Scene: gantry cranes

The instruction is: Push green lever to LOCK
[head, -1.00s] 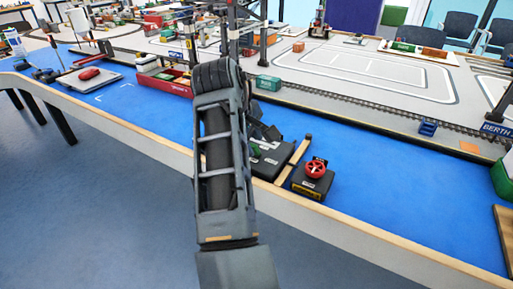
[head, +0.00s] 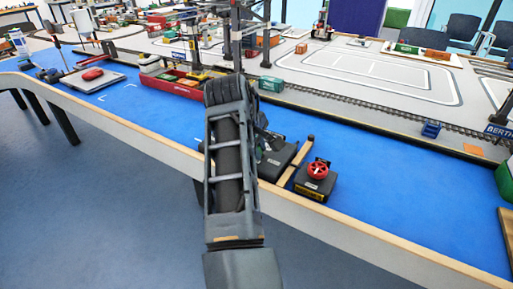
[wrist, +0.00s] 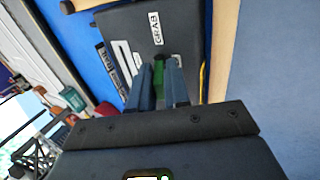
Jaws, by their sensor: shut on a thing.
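The green lever (wrist: 157,98) stands on a dark control box (wrist: 135,33) with a white GRAB label and several other white labels. In the wrist view my gripper (wrist: 158,80) has its two blue-grey fingers on either side of the lever, shut on it. In the head view the box (head: 280,160) lies on the blue table near the front edge, and my arm covers its left part. The lever and fingertips are mostly hidden there. I cannot make out a LOCK marking.
A wooden bar (head: 296,160) lies right of the box. Beyond it is a second dark box with a red handwheel (head: 318,170). A red boat (head: 185,83) and crane legs stand behind. The blue tabletop to the right is largely clear.

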